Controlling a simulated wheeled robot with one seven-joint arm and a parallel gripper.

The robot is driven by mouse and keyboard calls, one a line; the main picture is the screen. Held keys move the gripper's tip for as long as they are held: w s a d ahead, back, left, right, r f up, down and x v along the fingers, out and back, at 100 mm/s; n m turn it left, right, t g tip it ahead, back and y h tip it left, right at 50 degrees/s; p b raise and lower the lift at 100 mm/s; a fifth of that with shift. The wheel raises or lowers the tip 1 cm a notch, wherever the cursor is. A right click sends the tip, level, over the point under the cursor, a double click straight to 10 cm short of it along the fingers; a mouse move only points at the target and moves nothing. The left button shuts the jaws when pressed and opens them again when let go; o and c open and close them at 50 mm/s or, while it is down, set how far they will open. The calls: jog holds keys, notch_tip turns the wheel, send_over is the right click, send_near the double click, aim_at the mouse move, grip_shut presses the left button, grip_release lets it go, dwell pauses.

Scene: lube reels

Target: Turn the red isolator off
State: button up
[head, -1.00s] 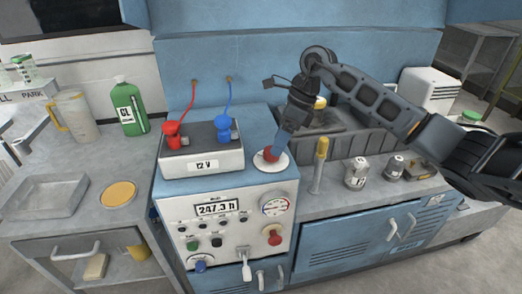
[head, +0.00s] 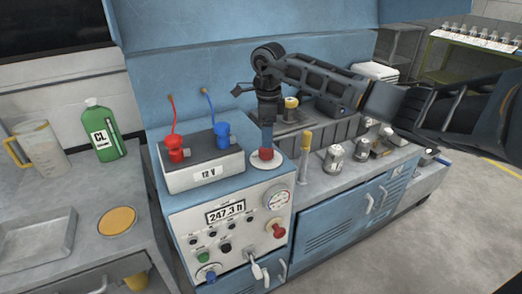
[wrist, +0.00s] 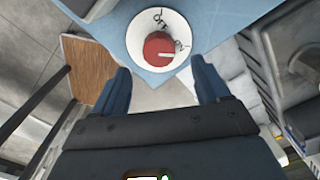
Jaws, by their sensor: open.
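The red isolator (head: 265,154) is a round red knob on a white disc, on the top of the blue cabinet beside the battery box. In the wrist view, the red knob (wrist: 158,47) sits on the white dial (wrist: 142,28), marked OFF and ON. A pale line on the knob points right, toward the ON side. My gripper (wrist: 160,78) is open, its two blue fingers apart and empty. In the wrist view the knob lies ahead of the gap between them. In the head view my gripper (head: 266,134) points down just above the knob; contact cannot be told.
A 12 V box (head: 201,168) with red and blue clamps stands left of the isolator. A yellow-topped handle (head: 305,145) and several grey containers stand right. The front panel has another red knob (head: 275,227) and a lever (head: 257,268). A green bottle (head: 103,130) stands left.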

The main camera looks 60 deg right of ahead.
aim_at(266, 153)
jog(key=shift+f+p, duration=0.45)
jog(key=shift+f, duration=2.75)
jog(key=shift+c, duration=0.4)
jog(key=c, duration=0.9)
